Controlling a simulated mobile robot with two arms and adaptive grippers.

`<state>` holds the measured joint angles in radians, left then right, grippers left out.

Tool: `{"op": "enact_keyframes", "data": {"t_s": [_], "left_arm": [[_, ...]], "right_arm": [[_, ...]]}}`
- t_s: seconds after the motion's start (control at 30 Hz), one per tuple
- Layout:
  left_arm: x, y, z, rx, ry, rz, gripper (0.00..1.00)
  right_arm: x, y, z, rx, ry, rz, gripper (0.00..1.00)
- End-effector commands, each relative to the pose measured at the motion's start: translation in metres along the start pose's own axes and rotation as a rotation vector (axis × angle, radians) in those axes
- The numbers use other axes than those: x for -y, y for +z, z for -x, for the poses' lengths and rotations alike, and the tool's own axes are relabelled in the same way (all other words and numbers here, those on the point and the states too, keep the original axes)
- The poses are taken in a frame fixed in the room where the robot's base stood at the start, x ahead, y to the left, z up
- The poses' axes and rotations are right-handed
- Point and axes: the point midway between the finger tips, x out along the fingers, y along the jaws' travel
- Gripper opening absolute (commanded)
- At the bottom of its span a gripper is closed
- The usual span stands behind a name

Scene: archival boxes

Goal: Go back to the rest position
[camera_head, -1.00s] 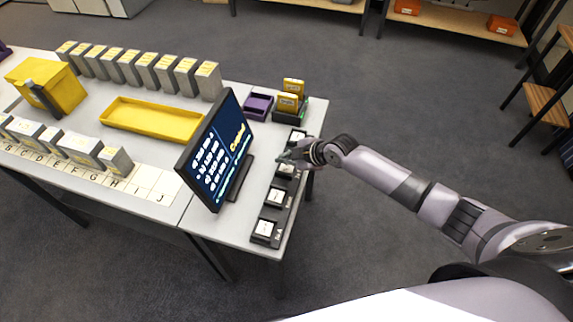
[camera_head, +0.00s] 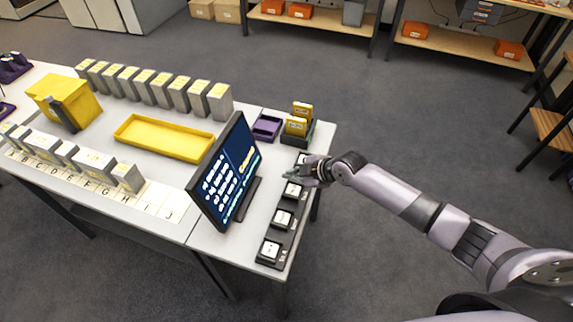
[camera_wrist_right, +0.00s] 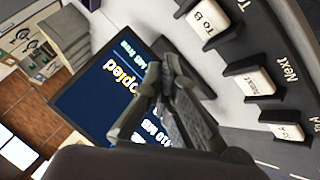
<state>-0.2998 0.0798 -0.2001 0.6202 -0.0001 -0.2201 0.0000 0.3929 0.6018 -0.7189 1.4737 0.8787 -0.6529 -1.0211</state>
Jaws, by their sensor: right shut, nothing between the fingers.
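My right gripper (camera_head: 297,174) is shut and empty. In the head view it hovers at the right end of the table (camera_head: 226,245), over or close to the row of push buttons (camera_head: 283,218). In the right wrist view its closed fingers (camera_wrist_right: 155,90) show in front of the monitor (camera_wrist_right: 85,105), with labelled buttons (camera_wrist_right: 247,84) to the right. Whether the fingertips touch a button cannot be told. The right arm (camera_head: 400,195) is stretched out from the lower right. My left gripper is not in view.
The dark monitor (camera_head: 225,170) stands just left of the gripper. A purple tray (camera_head: 267,127) and a dark holder with yellow cartridges (camera_head: 297,127) sit behind it. A yellow tray (camera_head: 165,138), yellow box (camera_head: 65,100) and grey archival boxes (camera_head: 180,92) fill the left. Floor right of the table is clear.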

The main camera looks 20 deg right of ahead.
Motion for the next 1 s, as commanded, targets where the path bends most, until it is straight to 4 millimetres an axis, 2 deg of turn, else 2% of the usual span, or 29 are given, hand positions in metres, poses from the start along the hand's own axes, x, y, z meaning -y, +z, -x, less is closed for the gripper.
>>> {"op": "enact_keyframes", "data": {"t_s": [0.17, 0.27, 0.37, 0.47, 0.5, 0.6, 0.7, 1.0], "left_arm": [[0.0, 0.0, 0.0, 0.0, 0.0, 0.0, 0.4], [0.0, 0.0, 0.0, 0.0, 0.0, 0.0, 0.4], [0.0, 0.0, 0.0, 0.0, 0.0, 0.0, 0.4], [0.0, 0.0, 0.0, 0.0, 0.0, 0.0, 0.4], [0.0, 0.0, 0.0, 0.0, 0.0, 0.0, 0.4], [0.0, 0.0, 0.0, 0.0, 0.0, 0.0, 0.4], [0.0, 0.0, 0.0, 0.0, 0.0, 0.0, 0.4], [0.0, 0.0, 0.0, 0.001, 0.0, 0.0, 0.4]], "right_arm": [[0.0, 0.0, 0.0, -0.001, -0.001, -0.001, 0.0], [0.012, -0.007, -0.001, -0.006, -0.018, -0.017, 0.0], [0.046, -0.027, 0.002, -0.014, -0.063, -0.07, 0.0], [0.092, -0.052, 0.014, -0.005, -0.116, -0.175, 0.0], [0.11, -0.06, 0.023, 0.01, -0.132, -0.229, 0.0], [0.144, -0.07, 0.051, 0.072, -0.146, -0.385, 0.0], [0.167, -0.067, 0.082, 0.158, -0.131, -0.548, 0.0], [0.201, -0.035, 0.157, 0.378, -0.041, -0.886, 0.0]]}}
